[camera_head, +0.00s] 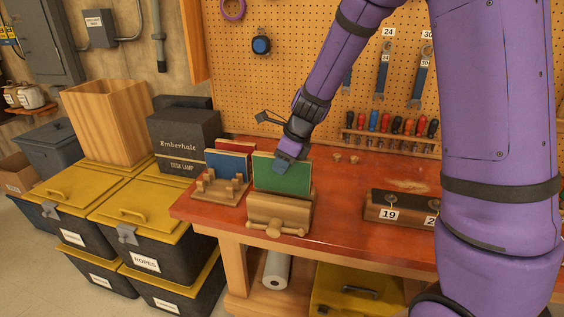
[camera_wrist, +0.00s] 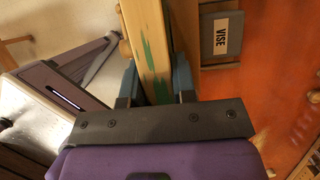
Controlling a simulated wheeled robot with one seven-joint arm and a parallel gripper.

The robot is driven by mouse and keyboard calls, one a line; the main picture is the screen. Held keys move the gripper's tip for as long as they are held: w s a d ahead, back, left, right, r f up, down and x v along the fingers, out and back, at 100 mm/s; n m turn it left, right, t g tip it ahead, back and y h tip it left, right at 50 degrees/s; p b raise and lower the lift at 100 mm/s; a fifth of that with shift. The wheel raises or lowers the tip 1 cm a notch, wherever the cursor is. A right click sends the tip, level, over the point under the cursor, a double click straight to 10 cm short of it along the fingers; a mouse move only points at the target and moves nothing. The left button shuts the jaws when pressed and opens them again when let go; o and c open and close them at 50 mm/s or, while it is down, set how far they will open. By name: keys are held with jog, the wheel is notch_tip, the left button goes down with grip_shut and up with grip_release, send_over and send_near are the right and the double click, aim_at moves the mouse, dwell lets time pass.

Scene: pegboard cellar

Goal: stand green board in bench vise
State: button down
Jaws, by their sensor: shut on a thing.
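The green board (camera_head: 284,180) stands upright on the red bench top (camera_head: 345,235), its lower edge at the wooden bench vise (camera_head: 280,212). The vise hides that edge, so I cannot tell how deep it sits between the jaws. My gripper (camera_head: 285,163) is shut on the board at its top edge. In the wrist view my gripper (camera_wrist: 155,82) has a finger on each side of the board's pale wooden edge (camera_wrist: 152,60), which has green marks. A grey plate labelled VISE (camera_wrist: 222,38) is beside it.
A wooden peg rack (camera_head: 220,187) with a blue board (camera_head: 225,166) and a red board stands just left of the vise. A numbered wooden block (camera_head: 395,208) is at right. The bench between is clear. Pegboard with tools rises behind; yellow-lidded bins stand left.

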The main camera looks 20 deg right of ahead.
aim_at(282, 179)
jog(key=shift+f, duration=1.45)
jog(key=shift+f, duration=0.15)
jog(key=shift+f, duration=1.2)
jog(key=c, duration=0.8)
grip_release()
jog(key=shift+c, duration=0.2)
